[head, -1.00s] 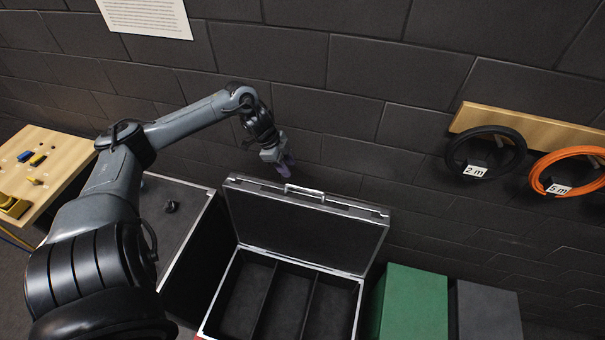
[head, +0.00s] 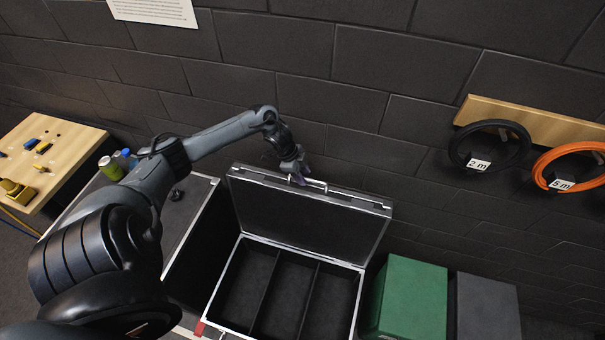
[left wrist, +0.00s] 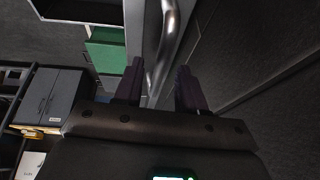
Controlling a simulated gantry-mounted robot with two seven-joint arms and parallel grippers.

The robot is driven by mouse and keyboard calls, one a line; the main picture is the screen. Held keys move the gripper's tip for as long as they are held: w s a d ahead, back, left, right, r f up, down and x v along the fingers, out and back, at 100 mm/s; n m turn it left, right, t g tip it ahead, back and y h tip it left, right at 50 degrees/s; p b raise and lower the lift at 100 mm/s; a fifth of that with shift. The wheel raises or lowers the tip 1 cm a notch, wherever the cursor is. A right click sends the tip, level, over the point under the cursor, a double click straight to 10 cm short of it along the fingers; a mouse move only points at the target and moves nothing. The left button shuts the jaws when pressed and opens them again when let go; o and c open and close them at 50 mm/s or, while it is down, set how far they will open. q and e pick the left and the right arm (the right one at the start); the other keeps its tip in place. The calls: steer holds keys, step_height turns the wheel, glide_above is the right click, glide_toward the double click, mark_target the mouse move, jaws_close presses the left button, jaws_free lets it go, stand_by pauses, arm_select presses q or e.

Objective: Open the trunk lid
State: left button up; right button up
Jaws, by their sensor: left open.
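The trunk (head: 207,318) stands open below the wall, its inside split into three empty dark compartments. Its lid (head: 300,215) is raised and leans back towards the wall, with a metal handle (head: 308,184) on its top edge. My left gripper (head: 299,176) is at the lid's top edge, by the left part of the handle. In the left wrist view the two dark fingers (left wrist: 158,92) are open and apart, with the shiny handle bar (left wrist: 168,40) running between them or just beyond; contact cannot be told. My right gripper is not in view.
A green box (head: 415,295) and a grey box (head: 487,305) stand right of the trunk. A dark case top (head: 190,215) and a wooden table (head: 40,160) are at left. Black (head: 490,145) and orange (head: 570,165) cable coils hang on the wall.

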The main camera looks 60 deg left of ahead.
arm_select(q)
jaws_close()
stand_by(0.5)
